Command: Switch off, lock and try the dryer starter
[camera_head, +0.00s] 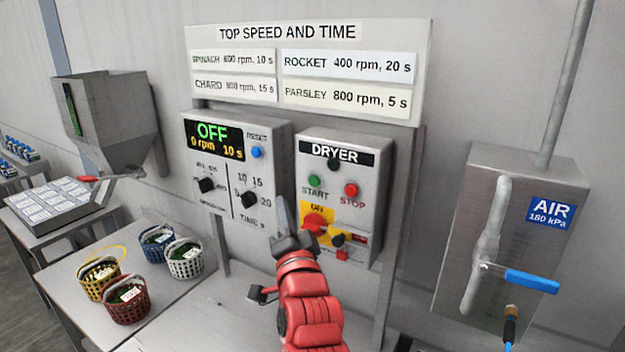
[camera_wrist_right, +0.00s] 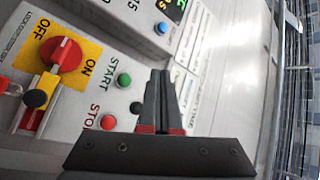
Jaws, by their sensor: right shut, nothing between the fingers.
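The grey dryer starter (camera_head: 364,185) is mounted on the panel, with a green START button (camera_head: 314,181), a red STOP button (camera_head: 351,189) and a dark lamp above them. Its red rotary switch (camera_wrist_right: 62,54) sits on a yellow plate marked OFF and ON; I cannot tell surely which mark it points to. Below it are a black knob (camera_wrist_right: 37,98) and red and yellow parts that I cannot name surely. My right gripper (camera_head: 285,228) is shut and empty, in front of the starter's lower left. In the wrist view its fingers (camera_wrist_right: 160,88) are together, beside START. My left gripper is out of view.
The speed and time box (camera_head: 225,150) left of the starter reads OFF, 0 rpm, 10 s. An air box (camera_head: 520,240) with a blue-handled valve stands right. Several baskets (camera_head: 126,300) of greens stand on the left table. A sign (camera_head: 310,70) hangs above.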

